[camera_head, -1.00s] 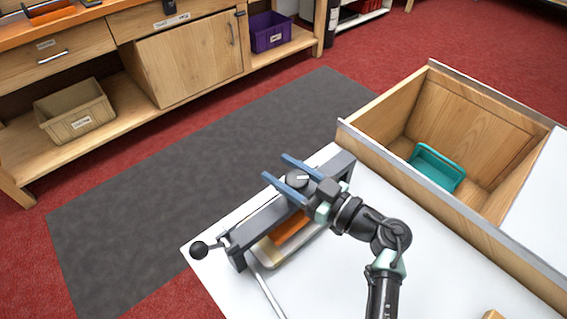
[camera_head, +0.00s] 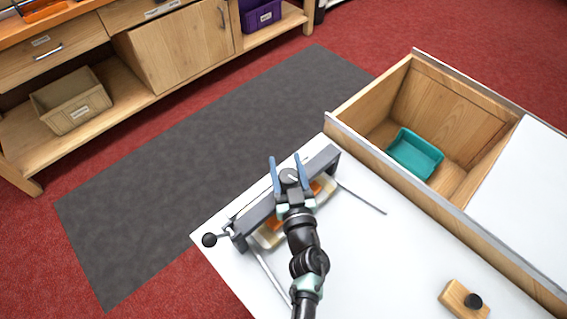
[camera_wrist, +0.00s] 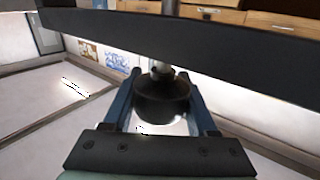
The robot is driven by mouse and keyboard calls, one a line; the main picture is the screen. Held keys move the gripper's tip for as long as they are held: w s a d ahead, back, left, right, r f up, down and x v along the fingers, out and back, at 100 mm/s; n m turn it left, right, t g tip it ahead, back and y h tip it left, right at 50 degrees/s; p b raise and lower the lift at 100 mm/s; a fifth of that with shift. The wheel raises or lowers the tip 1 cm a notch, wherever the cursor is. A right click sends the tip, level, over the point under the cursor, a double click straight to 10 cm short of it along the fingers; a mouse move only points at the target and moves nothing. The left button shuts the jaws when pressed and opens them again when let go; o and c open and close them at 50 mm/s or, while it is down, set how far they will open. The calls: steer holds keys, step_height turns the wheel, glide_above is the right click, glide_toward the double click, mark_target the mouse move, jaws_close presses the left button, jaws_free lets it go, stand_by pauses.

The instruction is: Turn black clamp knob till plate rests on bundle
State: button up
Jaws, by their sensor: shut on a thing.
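The black clamp knob (camera_head: 289,178) has a white mark on top and sits at the middle of the dark grey clamp crossbar (camera_head: 325,161). My gripper (camera_head: 289,163) is shut on the knob, with one blue finger on each side. In the wrist view the knob (camera_wrist: 163,98) fills the space between the fingers, on a bright metal screw (camera_wrist: 162,68) by the dark crossbar (camera_wrist: 220,36). An orange and pale bundle (camera_head: 268,238) lies under the clamp, partly hidden by my arm. I cannot tell whether the plate touches it.
Thin metal rods (camera_head: 362,199) lie along the white tabletop (camera_head: 400,250). A wooden block with a black knob (camera_head: 465,299) stands at lower right. A teal tray (camera_head: 415,155) sits in the open wooden box to the right.

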steer(key=shift+w+d+r+m+h+b, duration=0.15)
steer(key=shift+r+m+h+b, duration=0.15)
steer(key=shift+m+h+b, duration=0.45)
steer(key=shift+r+t+h, duration=0.25)
steer(key=shift+t+h, duration=0.15)
steer(key=shift+h, duration=0.05)
steer(key=o, duration=1.4)
steer(key=shift+f, duration=0.1)
steer(key=shift+c, duration=0.2)
steer(key=shift+f, duration=0.15)
steer(key=shift+s+p, duration=0.5)
steer(key=shift+s, duration=0.15)
steer(key=s+d+p, duration=0.1)
steer(key=s+p, duration=0.2)
steer(key=s, duration=0.8)
steer(key=shift+s, duration=0.35)
steer(key=shift+d, duration=0.1)
